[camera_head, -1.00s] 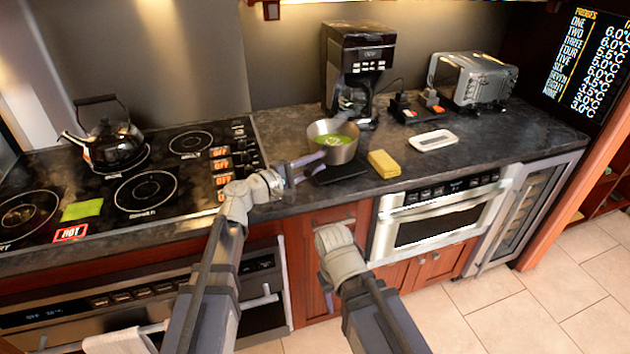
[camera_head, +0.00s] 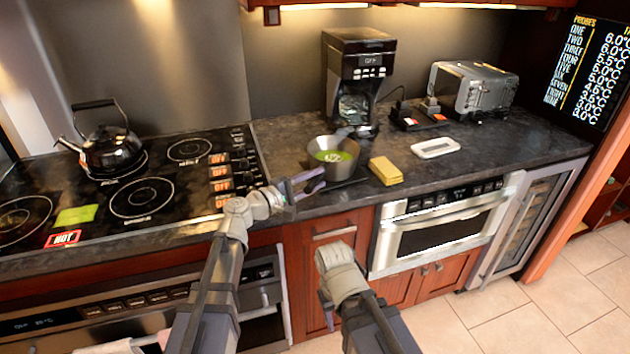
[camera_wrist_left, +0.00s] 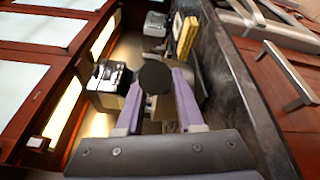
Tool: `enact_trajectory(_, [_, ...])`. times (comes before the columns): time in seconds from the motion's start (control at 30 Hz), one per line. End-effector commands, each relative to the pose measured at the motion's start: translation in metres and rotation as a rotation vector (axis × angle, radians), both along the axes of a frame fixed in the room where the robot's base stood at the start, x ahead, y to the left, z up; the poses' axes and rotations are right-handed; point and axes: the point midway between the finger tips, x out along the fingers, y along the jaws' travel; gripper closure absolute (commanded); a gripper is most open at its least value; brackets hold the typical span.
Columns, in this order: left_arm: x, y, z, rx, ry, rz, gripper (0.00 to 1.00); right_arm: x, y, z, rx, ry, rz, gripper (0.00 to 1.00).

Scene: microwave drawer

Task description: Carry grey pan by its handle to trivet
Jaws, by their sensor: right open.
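The grey pan (camera_head: 320,165), with green contents, stands on the counter left of the yellow sponges. A dark handle-like piece (camera_head: 345,131) shows at its back rim. A flat black piece, seemingly the trivet (camera_head: 352,182), lies at the pan's front right; I cannot tell whether the pan rests on it. My left gripper (camera_head: 312,181) has its fingers apart at the pan's front left. In the left wrist view, a dark round end (camera_wrist_left: 155,77) shows between the fingertips; I cannot tell what it belongs to. My right gripper (camera_head: 326,302) is low before the cabinet, mostly hidden by its wrist.
The coffee maker (camera_head: 357,75) stands behind the pan. Yellow sponges (camera_head: 386,171) and a white dish (camera_head: 435,147) lie to the right, with a toaster (camera_head: 475,88) behind. The cooktop (camera_head: 110,225) with a kettle (camera_head: 110,150) is left. The counter's front right is clear.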

Motion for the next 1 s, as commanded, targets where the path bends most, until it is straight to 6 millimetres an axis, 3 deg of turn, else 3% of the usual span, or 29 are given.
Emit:
enact_trajectory(0.17, [0.0,0.0,0.0,0.0,0.0,0.0,0.42,0.0,0.0,0.0,0.0,0.0,0.0,0.5])
enact_trajectory(0.47, [0.0,0.0,0.003,0.0,0.0,0.0,0.41,0.0,0.0,0.003,0.0,0.0,0.0,0.5])
enact_trajectory(1.0, [-0.06,0.075,0.004,0.0,0.0,0.003,0.41,0.0,0.0,0.004,0.0,0.0,0.0,0.5])
